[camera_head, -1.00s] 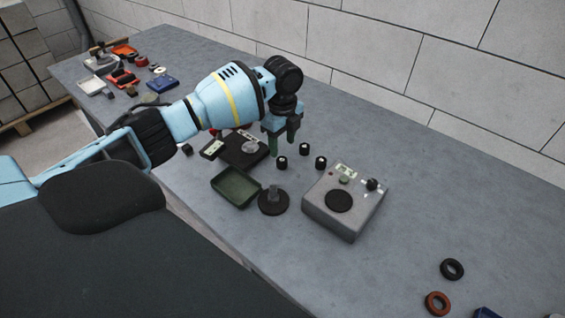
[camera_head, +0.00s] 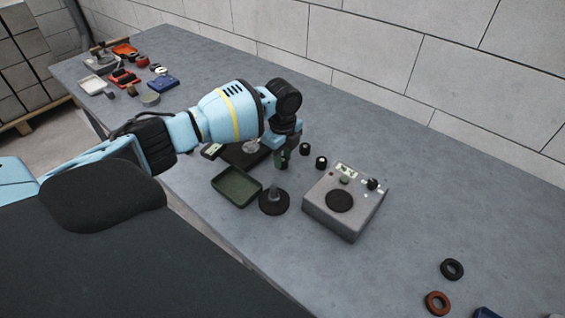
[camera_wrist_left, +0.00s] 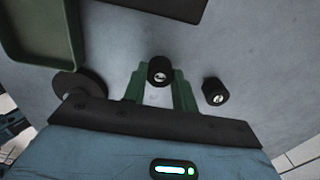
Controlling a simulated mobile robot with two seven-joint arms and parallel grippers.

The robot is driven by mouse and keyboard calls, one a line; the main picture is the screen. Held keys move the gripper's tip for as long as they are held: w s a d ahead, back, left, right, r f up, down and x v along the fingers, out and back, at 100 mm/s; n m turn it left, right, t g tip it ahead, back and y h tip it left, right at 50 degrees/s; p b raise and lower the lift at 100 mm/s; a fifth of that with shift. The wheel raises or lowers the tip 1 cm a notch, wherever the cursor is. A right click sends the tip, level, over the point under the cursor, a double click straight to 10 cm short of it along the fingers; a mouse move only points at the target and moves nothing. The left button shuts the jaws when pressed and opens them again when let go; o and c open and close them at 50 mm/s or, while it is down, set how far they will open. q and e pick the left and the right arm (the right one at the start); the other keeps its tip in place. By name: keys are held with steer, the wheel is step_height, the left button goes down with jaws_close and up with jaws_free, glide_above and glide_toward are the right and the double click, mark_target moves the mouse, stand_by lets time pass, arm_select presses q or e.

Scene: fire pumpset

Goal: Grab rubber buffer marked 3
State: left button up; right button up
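The rubber buffers are small black cylinders with pale marks on top. Two show in the head view, one farther back (camera_head: 305,149) and one nearer the grey box (camera_head: 321,162). My left gripper (camera_head: 282,160) points down over the table just left of them. In the left wrist view its green fingers (camera_wrist_left: 160,88) are apart, with one buffer (camera_wrist_left: 160,71) between or just beyond the tips; contact cannot be told. Another buffer (camera_wrist_left: 215,91) stands outside the right finger. The numbers are too small to read. My right gripper is out of view.
A green tray (camera_head: 237,188), a round black stand (camera_head: 273,202) and a grey control box (camera_head: 345,205) stand close by. A dark plate (camera_head: 238,158) lies partly behind my gripper. A black ring (camera_head: 452,269) and a red ring (camera_head: 437,303) lie front right. The right tabletop is mostly clear.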

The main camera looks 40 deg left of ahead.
arm_select(q)
steer(key=c, duration=0.4)
steer(key=shift+r, duration=0.15)
step_height(320, 180, up, 10)
steer(key=shift+p, duration=0.35)
